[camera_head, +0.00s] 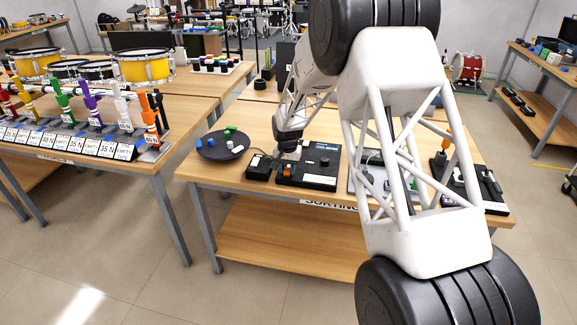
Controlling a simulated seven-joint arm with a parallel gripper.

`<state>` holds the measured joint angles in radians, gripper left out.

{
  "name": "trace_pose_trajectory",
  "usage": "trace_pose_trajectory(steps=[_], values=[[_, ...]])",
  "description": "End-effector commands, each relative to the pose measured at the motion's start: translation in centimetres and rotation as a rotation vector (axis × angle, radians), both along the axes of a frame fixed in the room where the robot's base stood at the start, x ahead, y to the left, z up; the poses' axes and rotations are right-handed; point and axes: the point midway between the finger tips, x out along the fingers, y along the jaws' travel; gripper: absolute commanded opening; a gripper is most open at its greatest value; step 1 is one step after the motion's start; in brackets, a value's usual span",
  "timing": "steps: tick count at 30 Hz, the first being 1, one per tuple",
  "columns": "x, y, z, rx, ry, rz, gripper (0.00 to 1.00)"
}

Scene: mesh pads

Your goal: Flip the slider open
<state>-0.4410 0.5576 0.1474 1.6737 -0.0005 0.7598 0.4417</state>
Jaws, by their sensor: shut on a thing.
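A black panel (318,168) lies flat on the wooden table, with a small dark knob on its upper right part. A small orange piece (287,169) shows at the panel's left side; it may be the slider's handle, but it is too small to tell. My gripper (286,158) is down at the panel's left part, right at the orange piece. It looks shut on this orange piece. The fingertips are small and partly hidden by my own arm, so the exact grip cannot be made out.
A black round plate (222,146) with small coloured blocks and a black box (260,166) are left of the panel. A grey panel (366,177) and a black base with an orange-topped lever (446,143) are to the right. My white arm link hides part of the table.

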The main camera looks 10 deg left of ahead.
Motion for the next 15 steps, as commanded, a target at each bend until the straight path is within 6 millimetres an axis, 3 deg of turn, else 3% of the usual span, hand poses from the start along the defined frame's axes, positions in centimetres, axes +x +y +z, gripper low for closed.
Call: trace_pose_trajectory(steps=[9,10,15], values=[[-0.46,-0.01,-0.06,-0.002,0.006,0.000,0.00],[-0.48,-0.01,-0.07,-0.002,0.006,0.000,0.35],[-0.41,-0.01,-0.06,-0.002,0.005,0.000,0.57]])
